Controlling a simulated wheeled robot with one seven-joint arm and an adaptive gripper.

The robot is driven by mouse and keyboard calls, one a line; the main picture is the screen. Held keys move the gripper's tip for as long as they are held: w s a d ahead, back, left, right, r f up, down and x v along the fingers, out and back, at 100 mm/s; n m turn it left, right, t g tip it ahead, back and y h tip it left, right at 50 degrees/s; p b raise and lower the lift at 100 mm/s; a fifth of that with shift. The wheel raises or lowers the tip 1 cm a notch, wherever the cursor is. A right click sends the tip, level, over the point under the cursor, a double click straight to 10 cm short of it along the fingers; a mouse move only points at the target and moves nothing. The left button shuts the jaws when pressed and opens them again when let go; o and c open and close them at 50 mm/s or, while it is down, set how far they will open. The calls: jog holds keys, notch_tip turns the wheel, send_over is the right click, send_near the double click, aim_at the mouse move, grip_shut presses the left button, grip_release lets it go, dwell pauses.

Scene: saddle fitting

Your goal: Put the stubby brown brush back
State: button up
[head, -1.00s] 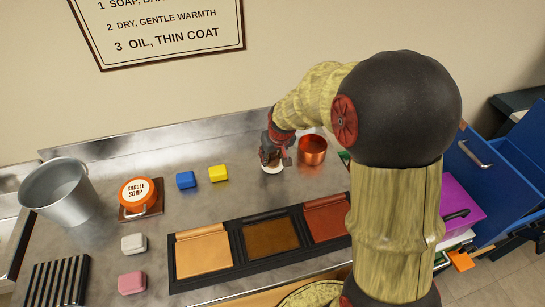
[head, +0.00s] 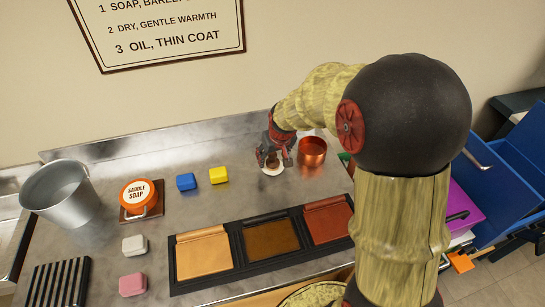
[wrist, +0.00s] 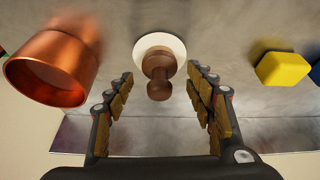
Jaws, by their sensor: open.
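The stubby brown brush (wrist: 159,72) stands on a round white disc (wrist: 161,44) on the metal counter. In the wrist view its rounded handle end points toward my gripper (wrist: 163,100), whose two fingers are spread on either side of it with gaps. In the head view my gripper (head: 274,159) reaches down over the brush (head: 272,161) and the white disc (head: 272,171), and it partly hides the brush. My gripper is open and does not hold the brush.
A copper cup (head: 312,152) stands just right of my gripper. Yellow (head: 218,175) and blue (head: 186,181) blocks lie to the left, with a saddle soap tin (head: 138,194) and metal bucket (head: 63,192) beyond. A black tray of leather panels (head: 238,250) lies in front.

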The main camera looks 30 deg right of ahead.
jog(key=d+p+v, duration=0.1)
jog(key=p+v, duration=0.2)
jog(key=v, duration=0.8)
jog(key=s+a+r, duration=0.3)
jog(key=s+a, duration=0.1)
jog(key=s, duration=0.3)
jog(key=s+a+r+n, duration=0.1)
jog(key=s+a+r, duration=0.3)
jog(key=s, duration=0.4)
jog(key=s+a+r+t, duration=0.1)
jog(key=s+a+r, duration=0.2)
jog(key=s, duration=0.4)
jog(key=shift+s+a+r+y, duration=0.3)
jog(key=shift+s+a+r, duration=0.1)
jog(key=shift+r, duration=0.05)
